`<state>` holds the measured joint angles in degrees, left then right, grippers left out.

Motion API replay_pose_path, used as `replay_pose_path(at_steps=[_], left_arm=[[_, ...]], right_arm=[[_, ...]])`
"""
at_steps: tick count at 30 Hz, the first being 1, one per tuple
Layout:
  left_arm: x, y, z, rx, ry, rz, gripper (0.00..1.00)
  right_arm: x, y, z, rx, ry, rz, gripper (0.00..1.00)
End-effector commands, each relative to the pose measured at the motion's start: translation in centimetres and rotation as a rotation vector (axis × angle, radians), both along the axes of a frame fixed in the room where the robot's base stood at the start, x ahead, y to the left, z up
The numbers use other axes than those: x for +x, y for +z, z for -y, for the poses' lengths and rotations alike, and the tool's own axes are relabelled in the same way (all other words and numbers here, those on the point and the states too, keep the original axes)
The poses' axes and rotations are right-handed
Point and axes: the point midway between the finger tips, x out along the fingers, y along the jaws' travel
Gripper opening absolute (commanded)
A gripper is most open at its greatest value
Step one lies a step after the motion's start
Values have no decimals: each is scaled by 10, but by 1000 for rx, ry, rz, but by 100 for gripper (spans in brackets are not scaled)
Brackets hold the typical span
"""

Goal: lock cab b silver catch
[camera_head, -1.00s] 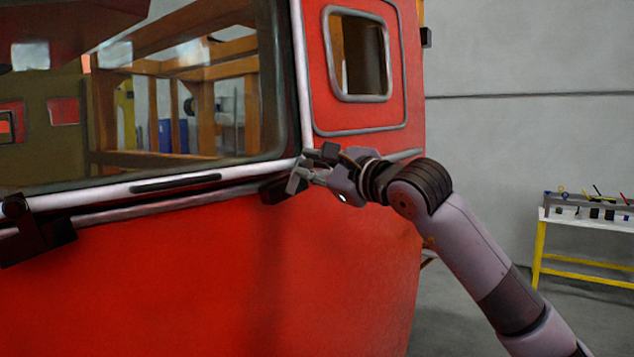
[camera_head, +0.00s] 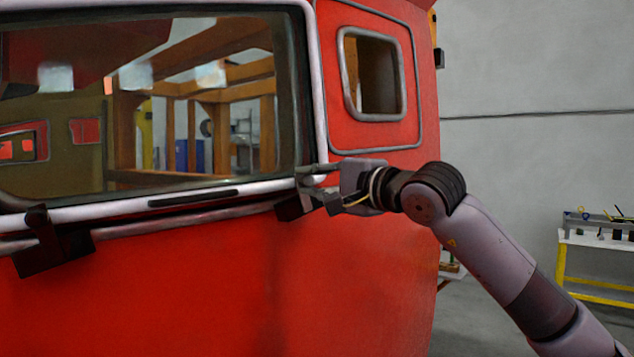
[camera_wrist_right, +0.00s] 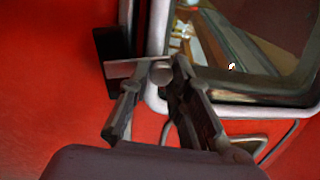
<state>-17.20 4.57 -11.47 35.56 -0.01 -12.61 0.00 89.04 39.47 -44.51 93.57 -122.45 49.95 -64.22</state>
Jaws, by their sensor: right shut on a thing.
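The red cab (camera_head: 190,295) fills the left and middle of the head view, with a large windscreen in a silver frame. The catch has a black block (camera_head: 288,209) at the windscreen's lower right corner; the block also shows in the right wrist view (camera_wrist_right: 110,45). A thin silver catch lever (camera_wrist_right: 128,68) runs from the block to a round end between my fingers. My right gripper (camera_head: 308,188) is shut on this silver catch; its fingers (camera_wrist_right: 155,85) stand on either side of the round end. My left gripper is not in view.
A second black block (camera_head: 50,248) sits below the windscreen at the left. A small side window (camera_head: 345,75) is above my right gripper. A table with yellow legs (camera_head: 600,243) stands at the far right by a grey wall. Floor shows between cab and table.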

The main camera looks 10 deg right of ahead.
Motion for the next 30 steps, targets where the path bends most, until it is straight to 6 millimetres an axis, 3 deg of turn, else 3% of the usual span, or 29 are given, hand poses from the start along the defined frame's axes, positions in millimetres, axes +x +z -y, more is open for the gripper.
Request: replay_pose_path(at_steps=[17, 18, 27, 30], left_arm=[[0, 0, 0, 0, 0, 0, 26], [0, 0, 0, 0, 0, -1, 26], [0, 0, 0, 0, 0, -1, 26], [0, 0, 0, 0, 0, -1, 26]], right_arm=[[0, -3, -2, -34, 5, 9, 0], [0, -3, -2, -34, 5, 9, 19], [0, -2, -2, -32, 5, 10, 39], [0, -1, -2, -32, 5, 11, 39]])
